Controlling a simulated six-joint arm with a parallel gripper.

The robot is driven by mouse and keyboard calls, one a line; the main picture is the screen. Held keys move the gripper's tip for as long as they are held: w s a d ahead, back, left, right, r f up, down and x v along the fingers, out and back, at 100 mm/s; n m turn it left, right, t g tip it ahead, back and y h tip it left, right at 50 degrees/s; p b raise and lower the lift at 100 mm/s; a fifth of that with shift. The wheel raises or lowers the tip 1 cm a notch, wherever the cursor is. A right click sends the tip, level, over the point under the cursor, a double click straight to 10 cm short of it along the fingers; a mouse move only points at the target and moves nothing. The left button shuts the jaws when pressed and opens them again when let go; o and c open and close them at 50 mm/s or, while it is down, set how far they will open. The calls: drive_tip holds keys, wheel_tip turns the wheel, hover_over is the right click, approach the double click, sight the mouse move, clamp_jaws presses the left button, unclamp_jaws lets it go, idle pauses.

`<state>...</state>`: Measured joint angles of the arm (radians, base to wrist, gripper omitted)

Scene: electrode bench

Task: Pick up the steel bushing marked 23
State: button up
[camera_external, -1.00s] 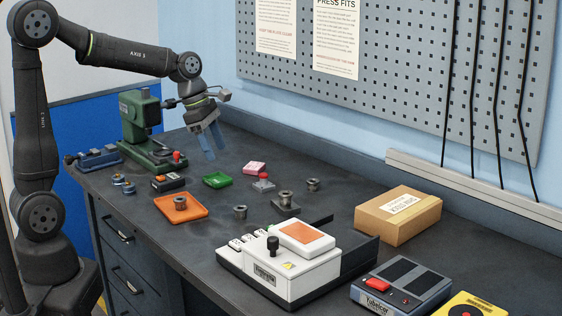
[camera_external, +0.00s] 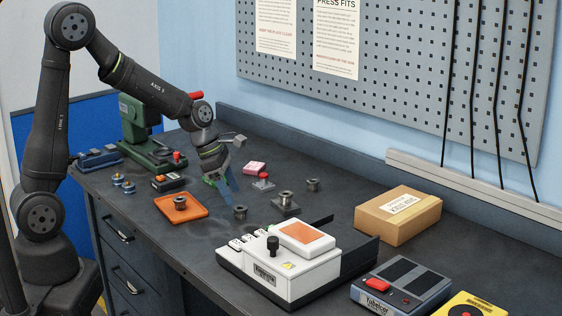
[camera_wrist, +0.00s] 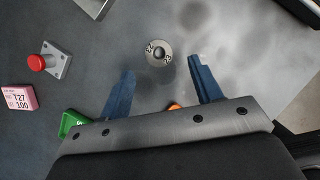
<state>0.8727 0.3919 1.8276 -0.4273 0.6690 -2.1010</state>
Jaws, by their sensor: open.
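A small grey steel bushing (camera_external: 240,212) stands upright on the dark bench. My gripper (camera_external: 228,188) is above the bench, up and left of this bushing. In the wrist view my gripper (camera_wrist: 160,76) is open and empty, and the bushing lies ahead of the gap, apart from both blue fingers. Similar bushings sit on the orange tray (camera_external: 198,212), on a grey block (camera_external: 285,210) and loose at the back (camera_external: 313,185).
A red-knobbed block (camera_wrist: 58,62) and a pink box (camera_wrist: 19,97) lie left in the wrist view. A green tray (camera_wrist: 70,123) is partly hidden by my gripper. A white machine (camera_external: 290,275) stands in front of the bushing; a cardboard box (camera_external: 398,216) is right.

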sight(244, 216)
drive_tip(key=x, duration=0.5)
drive_tip(key=shift+w, duration=0.1)
drive_tip(key=shift+r, duration=0.1)
drive_tip(key=c, duration=1.1)
